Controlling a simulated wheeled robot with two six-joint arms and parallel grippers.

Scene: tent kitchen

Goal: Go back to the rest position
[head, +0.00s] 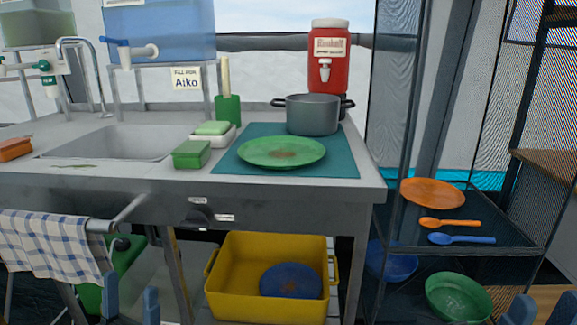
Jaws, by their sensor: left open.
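My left gripper (131,303) shows at the bottom left edge as two blue fingertips standing apart. It is open, with nothing seen between the tips, in front of the lower part of the sink counter. My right gripper (545,311) shows at the bottom right corner, also as two blue fingertips apart with nothing seen between them. It is near the lower shelf of the mesh rack. Most of both grippers is cut off by the frame's lower edge.
A green plate (282,152) and grey pot (311,115) stand on a teal mat (230,165). A checked towel (55,245) hangs left. A yellow tub (227,305) holding a blue plate (291,281) sits below. An orange plate (432,193) lies on the rack (520,238).

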